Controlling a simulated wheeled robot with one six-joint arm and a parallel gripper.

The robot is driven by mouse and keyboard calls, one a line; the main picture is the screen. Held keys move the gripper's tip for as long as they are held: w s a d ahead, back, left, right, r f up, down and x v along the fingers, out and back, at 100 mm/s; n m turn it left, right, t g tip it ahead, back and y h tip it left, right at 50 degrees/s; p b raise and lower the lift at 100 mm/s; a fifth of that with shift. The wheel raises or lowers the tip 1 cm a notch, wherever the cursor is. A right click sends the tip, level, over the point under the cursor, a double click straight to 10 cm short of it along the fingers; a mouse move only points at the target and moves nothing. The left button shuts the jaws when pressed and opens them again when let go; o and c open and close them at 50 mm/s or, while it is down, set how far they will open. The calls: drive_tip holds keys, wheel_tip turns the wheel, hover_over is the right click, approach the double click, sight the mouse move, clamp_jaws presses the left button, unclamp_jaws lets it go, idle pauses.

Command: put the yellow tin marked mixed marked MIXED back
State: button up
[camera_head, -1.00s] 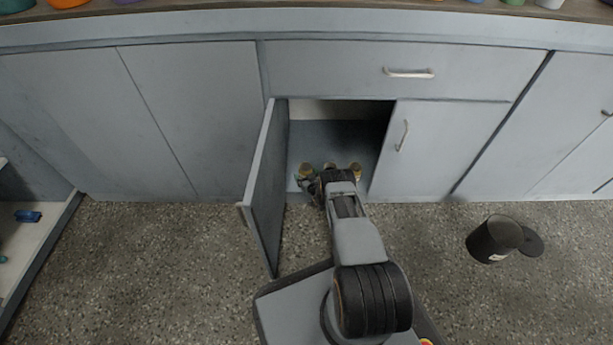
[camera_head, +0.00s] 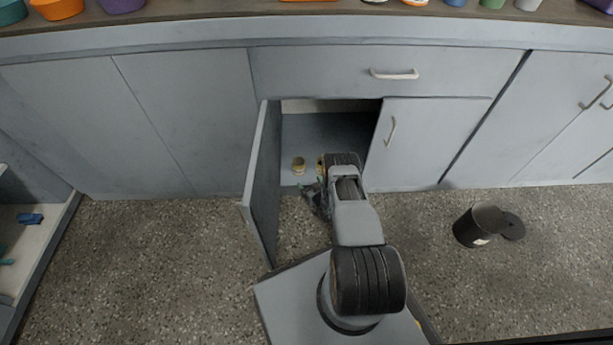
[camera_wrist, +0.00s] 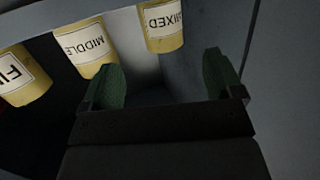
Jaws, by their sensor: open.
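The yellow tin marked MIXED (camera_wrist: 163,25) shows at the top of the wrist view, its label upside down in the picture. It stands on the floor of the open cupboard, apparently the leftmost tin (camera_head: 298,165) in the head view. The tin marked MIDDLE (camera_wrist: 88,45) is beside it, with a gap between them. My gripper (camera_wrist: 165,72) is open and empty, its green fingers apart from the tins, with MIXED beyond the gap between them. In the head view my gripper (camera_head: 314,196) is at the cupboard's front edge, partly hidden by my arm.
A third yellow tin with a label beginning FI (camera_wrist: 22,75) stands beyond MIDDLE; my arm hides it in the head view. The cupboard door (camera_head: 262,185) stands open at left. A black bin (camera_head: 478,226) is on the floor at right. The floor at left is clear.

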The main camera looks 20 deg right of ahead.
drive_tip(key=w+r+g, duration=0.3)
drive_tip(key=w+r, duration=0.4)
drive_tip(key=r, duration=0.6)
drive_tip(key=s+a+r+g+h, duration=0.1)
drive_tip(key=a+r+g, duration=0.1)
drive_tip(key=r, duration=0.8)
drive_tip(key=s+a+r+g, duration=0.1)
drive_tip(key=s+a+r, duration=0.1)
drive_tip(key=r, duration=0.7)
drive_tip(key=s+a+r+g, duration=0.3)
drive_tip(key=s+a+r, duration=0.1)
drive_tip(key=s+r, duration=0.65)
drive_tip(key=s+a+r+g, duration=0.2)
drive_tip(key=s, duration=0.7)
drive_tip(key=s+a+r+g+y, duration=0.1)
drive_tip(key=s+a+r+g, duration=0.1)
drive_tip(key=s, duration=0.7)
drive_tip(key=shift+s+a+r, duration=0.35)
drive_tip(key=shift+a, duration=0.5)
drive_tip(key=shift+r, duration=0.1)
